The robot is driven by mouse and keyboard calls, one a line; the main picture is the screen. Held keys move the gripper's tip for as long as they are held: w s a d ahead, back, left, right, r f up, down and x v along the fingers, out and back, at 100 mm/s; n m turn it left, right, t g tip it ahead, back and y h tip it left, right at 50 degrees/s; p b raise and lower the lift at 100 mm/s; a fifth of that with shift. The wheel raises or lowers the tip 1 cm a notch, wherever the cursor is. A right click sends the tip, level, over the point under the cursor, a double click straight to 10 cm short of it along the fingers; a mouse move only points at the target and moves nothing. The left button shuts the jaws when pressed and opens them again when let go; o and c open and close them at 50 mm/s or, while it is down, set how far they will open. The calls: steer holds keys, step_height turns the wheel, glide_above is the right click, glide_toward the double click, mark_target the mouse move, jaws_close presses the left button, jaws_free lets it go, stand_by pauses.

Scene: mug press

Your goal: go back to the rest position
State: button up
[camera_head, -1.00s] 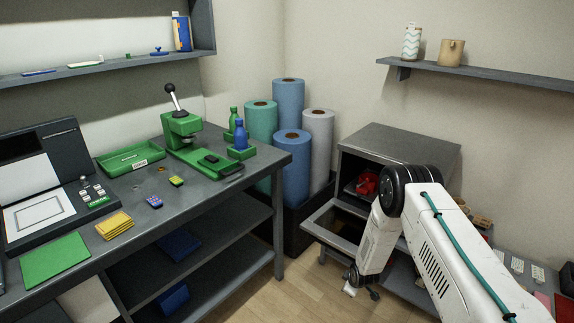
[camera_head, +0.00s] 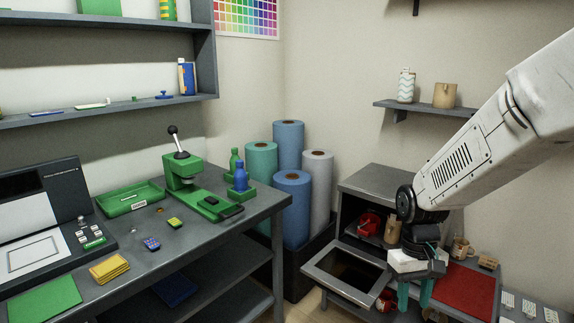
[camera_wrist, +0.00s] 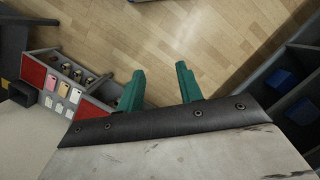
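My gripper (camera_head: 415,296) hangs at the lower right in the head view, in front of the right-hand bench and just right of the lowered oven door. Its two teal fingers are apart. In the wrist view my gripper (camera_wrist: 160,71) shows the same two fingers with only wood floor between them, so it is empty. The open oven (camera_head: 378,184) is behind and left of it, with its door (camera_head: 345,268) folded down. A tan mug (camera_head: 393,229) and a red object (camera_head: 369,223) are inside the oven.
A red mat (camera_head: 468,291) and a mug (camera_head: 462,248) are on the bench at right. The green press (camera_head: 184,170) stands on the left table. Rolls (camera_head: 291,205) stand in the corner. The wrist view shows open floor (camera_wrist: 215,35) beyond the fingertips.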

steer(key=s+r+m+t, duration=0.1)
steer(key=s+r+t, duration=0.2)
steer(key=s+r, duration=1.2)
steer(key=s, duration=0.4)
steer(key=shift+s+r+t, duration=0.2)
steer(key=shift+s+t, duration=0.1)
steer(key=shift+t, duration=0.1)
steer(key=shift+c, duration=0.5)
